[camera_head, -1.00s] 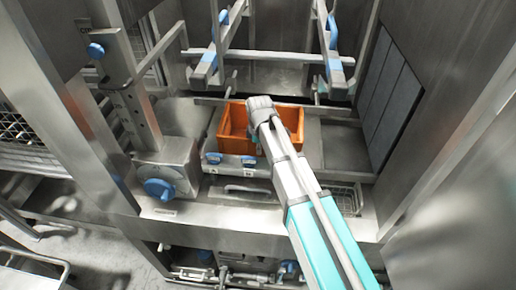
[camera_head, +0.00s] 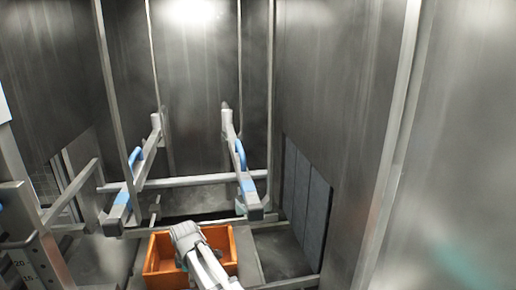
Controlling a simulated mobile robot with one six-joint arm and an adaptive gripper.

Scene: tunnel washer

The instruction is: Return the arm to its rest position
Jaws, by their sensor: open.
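The end of my arm shows at the bottom of the head view, over an orange bin (camera_head: 237,246). My gripper (camera_head: 183,262) hangs at the bin's opening below the grey wrist, which largely hides it. It is open, and I see nothing held in it. My white arm link runs down and right from the wrist, out of the bottom of the picture. Whether the fingers touch the bin cannot be told.
Two metal arms with blue parts, left (camera_head: 134,185) and right (camera_head: 240,165), stand behind the bin, joined by a metal crossbar (camera_head: 195,181). Steel walls enclose the back and right. A post with number marks (camera_head: 33,268) stands at lower left. The space above the bin looks clear.

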